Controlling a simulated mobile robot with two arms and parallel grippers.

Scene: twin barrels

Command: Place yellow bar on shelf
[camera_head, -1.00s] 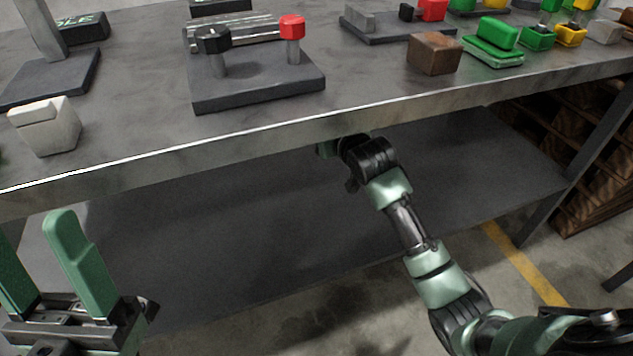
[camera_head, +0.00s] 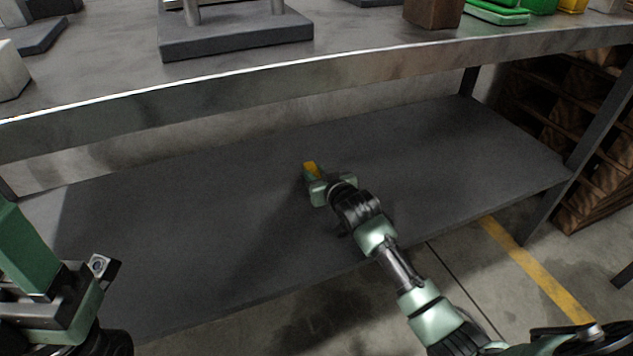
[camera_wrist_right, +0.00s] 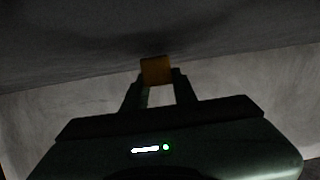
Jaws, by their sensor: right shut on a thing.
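The yellow bar (camera_head: 310,167) is a small block at the tip of my right gripper (camera_head: 312,175). That gripper is shut on it, below the tabletop and over the lower shelf (camera_head: 200,220). In the right wrist view the bar (camera_wrist_right: 156,69) sits between the two fingertips. I cannot tell whether the bar touches the shelf. The shelf is a dark grey flat board, bare around the bar.
The tabletop's metal front edge (camera_head: 250,88) runs above the shelf. A dark stand (camera_head: 236,35), a brown block (camera_head: 432,12) and green pieces are on the tabletop. A table leg (camera_head: 590,130) is at the right, with wooden racks (camera_head: 560,95) behind. The shelf has free room on both sides.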

